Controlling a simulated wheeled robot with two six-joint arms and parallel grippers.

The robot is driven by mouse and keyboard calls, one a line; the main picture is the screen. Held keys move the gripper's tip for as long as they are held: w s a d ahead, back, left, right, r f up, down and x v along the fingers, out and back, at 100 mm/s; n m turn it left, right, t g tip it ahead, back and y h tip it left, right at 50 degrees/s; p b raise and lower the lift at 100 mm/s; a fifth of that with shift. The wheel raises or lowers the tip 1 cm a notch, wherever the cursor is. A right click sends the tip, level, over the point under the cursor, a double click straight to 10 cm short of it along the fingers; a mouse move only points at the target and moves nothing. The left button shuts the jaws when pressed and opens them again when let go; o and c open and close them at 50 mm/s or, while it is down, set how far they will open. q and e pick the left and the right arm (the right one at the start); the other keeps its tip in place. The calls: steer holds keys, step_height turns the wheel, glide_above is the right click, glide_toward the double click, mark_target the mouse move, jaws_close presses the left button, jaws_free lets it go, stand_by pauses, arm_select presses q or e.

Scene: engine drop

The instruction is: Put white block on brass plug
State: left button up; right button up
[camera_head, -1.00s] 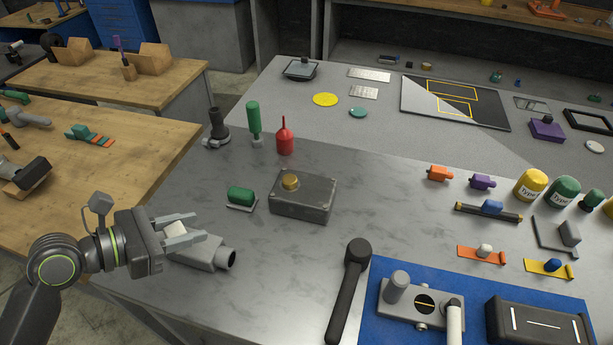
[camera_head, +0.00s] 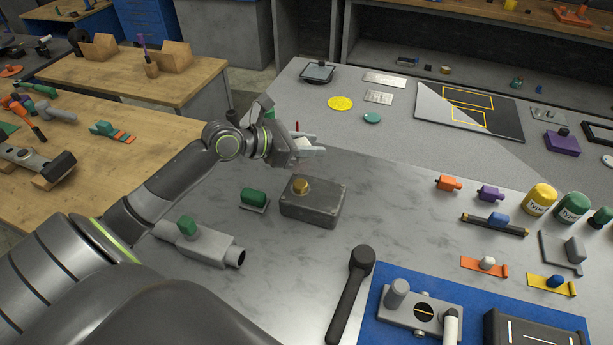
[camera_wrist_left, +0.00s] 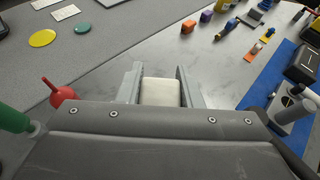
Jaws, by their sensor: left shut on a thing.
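My left gripper (camera_head: 306,146) is shut on the white block (camera_head: 301,144), held in the air beyond the grey box. In the left wrist view the white block (camera_wrist_left: 160,92) sits between the two fingers (camera_wrist_left: 160,85). The brass plug (camera_head: 300,186) is a short gold cylinder on top of the dark grey box (camera_head: 322,208), nearer the camera than the gripper. The plug and box do not show in the left wrist view. My right gripper is in neither view.
A green block (camera_head: 254,197) on a plate stands left of the box. A grey pipe-like part (camera_head: 205,243) with a green piece lies at the front left. A red funnel-shaped thing (camera_wrist_left: 58,92) and a green-handled tool (camera_wrist_left: 14,120) are close to the gripper. Marble surface right of the box is clear.

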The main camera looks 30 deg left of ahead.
arm_select(q)
steer(key=f, duration=0.3)
steer(key=a+f, duration=0.1)
steer(key=f, duration=0.1)
steer(key=shift+w, duration=0.3)
step_height(320, 180, down, 4)
steer(key=shift+r, duration=0.1)
steer(key=shift+f, duration=0.4)
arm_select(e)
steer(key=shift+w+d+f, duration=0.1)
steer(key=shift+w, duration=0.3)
arm_select(q)
steer(key=shift+f, duration=0.1)
steer(key=o, duration=1)
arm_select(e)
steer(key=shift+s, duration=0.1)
